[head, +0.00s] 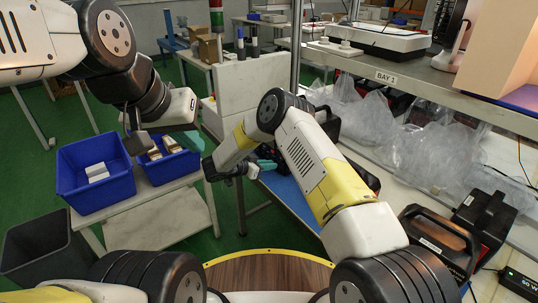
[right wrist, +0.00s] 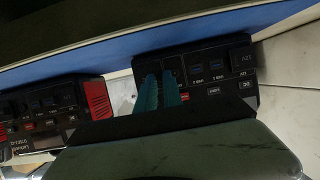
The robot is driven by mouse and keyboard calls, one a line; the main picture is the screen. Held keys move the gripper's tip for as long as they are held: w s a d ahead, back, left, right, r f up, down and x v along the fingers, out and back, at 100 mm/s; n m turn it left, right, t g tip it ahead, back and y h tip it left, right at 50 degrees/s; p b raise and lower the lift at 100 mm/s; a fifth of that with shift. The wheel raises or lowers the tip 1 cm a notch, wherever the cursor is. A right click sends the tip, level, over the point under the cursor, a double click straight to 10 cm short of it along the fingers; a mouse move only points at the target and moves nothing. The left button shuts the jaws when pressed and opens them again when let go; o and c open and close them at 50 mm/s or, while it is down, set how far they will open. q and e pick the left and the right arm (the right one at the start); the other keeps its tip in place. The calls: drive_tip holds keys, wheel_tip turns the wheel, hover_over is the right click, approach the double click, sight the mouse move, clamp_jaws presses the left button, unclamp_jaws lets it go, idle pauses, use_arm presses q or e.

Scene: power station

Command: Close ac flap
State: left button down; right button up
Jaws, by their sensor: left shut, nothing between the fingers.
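In the right wrist view a black power station (right wrist: 215,80) shows its front panel with small labelled ports, next to a blue edge. In the head view the right gripper (head: 262,165) is at the blue-topped bench, and my arm hides much there. My left gripper (head: 136,143) is shut and empty near the blue bins.
A second power station (right wrist: 45,105) with a red side stands to the left in the wrist view. Blue bins (head: 82,200) with boxes stand on a white table at the left. A grey bin (head: 35,250) is on the floor. Black units (head: 435,240) and plastic bags (head: 430,155) line the right bench.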

drive_tip(key=shift+o, duration=1)
drive_tip(key=v, duration=0.8)
drive_tip(key=shift+d, duration=0.15)
